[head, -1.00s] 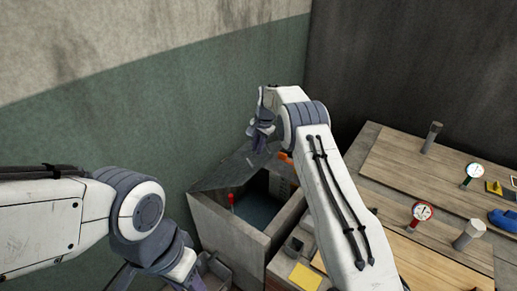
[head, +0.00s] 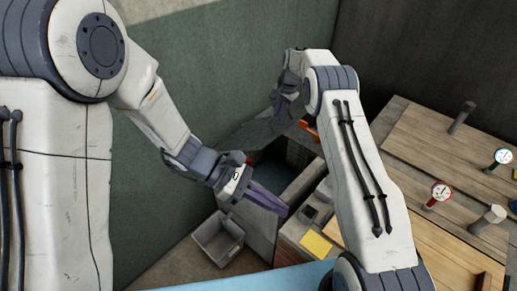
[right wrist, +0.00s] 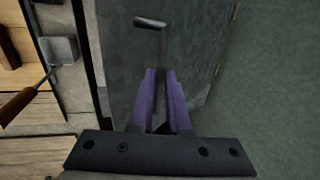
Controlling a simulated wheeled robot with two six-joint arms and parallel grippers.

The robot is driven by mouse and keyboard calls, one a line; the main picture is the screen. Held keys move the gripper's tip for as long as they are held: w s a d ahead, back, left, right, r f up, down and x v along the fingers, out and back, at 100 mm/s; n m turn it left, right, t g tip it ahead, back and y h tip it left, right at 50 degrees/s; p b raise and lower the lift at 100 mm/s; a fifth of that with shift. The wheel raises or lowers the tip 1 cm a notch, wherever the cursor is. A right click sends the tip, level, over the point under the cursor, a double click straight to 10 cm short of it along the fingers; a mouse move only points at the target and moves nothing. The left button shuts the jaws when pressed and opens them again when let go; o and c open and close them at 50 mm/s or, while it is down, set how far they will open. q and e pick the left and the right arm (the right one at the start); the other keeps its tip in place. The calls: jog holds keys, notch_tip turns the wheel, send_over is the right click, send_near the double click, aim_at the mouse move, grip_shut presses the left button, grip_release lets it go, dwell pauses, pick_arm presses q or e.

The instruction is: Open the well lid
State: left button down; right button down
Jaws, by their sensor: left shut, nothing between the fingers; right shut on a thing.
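The well (head: 308,182) is a square grey box against the green wall, with dark blue inside. Its grey lid (head: 246,132) stands tilted up at the wall side, so the well is open. The lid (right wrist: 190,40) fills the middle of the right wrist view, with hinges along its right edge. My right gripper (right wrist: 162,75) is shut on the lid's thin metal handle (right wrist: 151,22). In the head view my right gripper (head: 284,105) is above the lid, partly hidden by its arm. My left gripper (head: 268,198) is shut and empty, in front of the well, hiding part of it.
A grey bin (head: 218,238) stands on the floor left of the well. A wooden counter (head: 440,140) with gauges and posts is at the right. A yellow pad (head: 315,245) lies near the well.

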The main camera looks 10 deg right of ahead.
jog(key=shift+a+f, duration=0.2)
jog(key=shift+a, duration=0.15)
pick_arm(q)
jog(key=w+a+f+n+t+h, duration=0.1)
jog(key=w+a+f+n+t, duration=0.2)
jog(key=w+f+n+t, duration=0.5)
jog(key=w+a+f+n+t+h, duration=0.25)
jog(key=w+f+n+t, duration=0.2)
jog(key=w+n, duration=0.7)
jog(key=w+d, duration=0.6)
jog(key=w, duration=0.1)
jog(key=shift+d+m+y, duration=0.4)
jog(key=shift+m+y, duration=0.05)
jog(key=shift+w+r, duration=0.1)
